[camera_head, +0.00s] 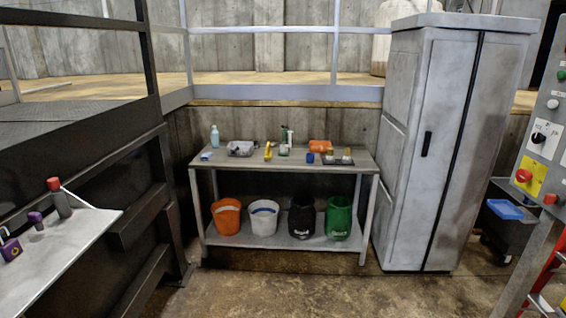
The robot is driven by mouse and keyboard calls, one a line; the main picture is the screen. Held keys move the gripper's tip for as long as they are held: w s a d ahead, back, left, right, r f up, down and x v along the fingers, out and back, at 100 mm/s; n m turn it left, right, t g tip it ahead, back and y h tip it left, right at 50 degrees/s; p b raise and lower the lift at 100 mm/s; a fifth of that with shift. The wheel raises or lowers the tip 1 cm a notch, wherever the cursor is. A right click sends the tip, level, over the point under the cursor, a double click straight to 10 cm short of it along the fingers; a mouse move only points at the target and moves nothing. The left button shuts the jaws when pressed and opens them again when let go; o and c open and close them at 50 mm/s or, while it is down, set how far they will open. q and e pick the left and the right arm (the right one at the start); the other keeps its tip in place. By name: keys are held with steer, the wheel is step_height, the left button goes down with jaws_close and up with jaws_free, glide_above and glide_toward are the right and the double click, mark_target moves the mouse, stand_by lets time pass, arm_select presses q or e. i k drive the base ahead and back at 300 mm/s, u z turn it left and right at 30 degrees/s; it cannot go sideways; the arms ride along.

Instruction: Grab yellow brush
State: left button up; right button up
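A yellow brush-like item (268,152) lies on the grey workbench (218,160) in the middle of the head view, left of the bench's centre. It is small at this distance, so its bristles cannot be made out. A grey tray-like item (241,148) is to its left and a green and white bottle (285,145) to its right. Neither of my grippers shows in the head view.
Several buckets, including an orange one (226,217) and a green one (339,220), stand on the bench's lower shelf. A tall grey cabinet (425,150) stands right of the bench. A metal shelf (70,245) juts in at left. The floor (300,290) before the bench is clear.

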mark_target(268, 157)
steer(key=u, duration=0.1)
steer(key=i, duration=2)
steer(key=u, duration=0.25)
steer(key=i, duration=2.4)
steer(key=u, duration=0.1)
